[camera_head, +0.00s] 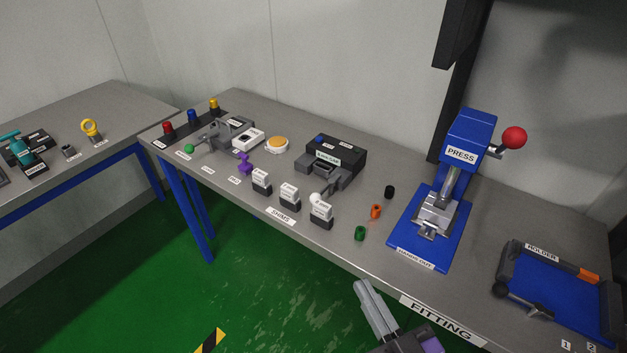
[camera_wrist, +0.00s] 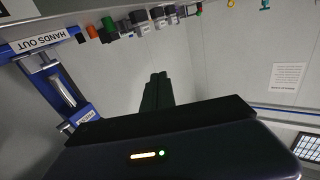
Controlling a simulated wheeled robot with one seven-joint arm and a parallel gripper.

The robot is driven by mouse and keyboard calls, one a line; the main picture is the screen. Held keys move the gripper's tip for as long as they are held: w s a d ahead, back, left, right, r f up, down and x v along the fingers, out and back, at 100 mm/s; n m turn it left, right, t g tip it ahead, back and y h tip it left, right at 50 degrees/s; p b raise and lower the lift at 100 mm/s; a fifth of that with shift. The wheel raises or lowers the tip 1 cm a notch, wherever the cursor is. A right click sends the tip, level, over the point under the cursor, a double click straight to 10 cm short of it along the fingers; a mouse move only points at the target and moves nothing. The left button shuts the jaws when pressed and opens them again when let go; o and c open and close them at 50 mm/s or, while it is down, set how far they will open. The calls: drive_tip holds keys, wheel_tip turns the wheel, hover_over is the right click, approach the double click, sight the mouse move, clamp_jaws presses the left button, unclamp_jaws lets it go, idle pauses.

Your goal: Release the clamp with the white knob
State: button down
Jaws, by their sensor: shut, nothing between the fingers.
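The clamp with the white knob (camera_head: 316,198) sits near the middle of the bench, in front of a dark grey block device (camera_head: 350,150). Its grey lever (camera_head: 335,184) runs from the device toward the knob, which lies just behind a shim block. Exactly how the clamp grips is too small to tell. My gripper (camera_head: 364,287) is at the bottom of the head view, in front of the bench edge, well apart from the clamp. Its fingers are together and empty; they also show dark in the wrist view (camera_wrist: 156,84). I cannot pick out the white knob in the wrist view.
Several shim blocks (camera_head: 289,198) stand along the front. A second clamp has a green knob (camera_head: 189,148). A blue press (camera_head: 468,140) and a holder (camera_head: 560,280) stand farther right.

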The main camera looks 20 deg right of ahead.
drive_tip(key=w+d+r+g+p, duration=0.2)
drive_tip(key=w+r+g, duration=0.15)
drive_tip(key=w, duration=0.95)
drive_tip(key=w+d+r+g+p, duration=0.1)
drive_tip(key=w+r+g+p, duration=0.3)
drive_tip(key=w, duration=1)
drive_tip(key=w+d+r+p, duration=0.15)
drive_tip(key=w+r, duration=0.35)
drive_tip(key=w, duration=0.8)
drive_tip(key=s+f+g, duration=0.7)
drive_tip(key=shift+d+y, duration=0.4)
drive_tip(key=shift+d, duration=0.05)
drive_tip(key=shift+f, duration=0.1)
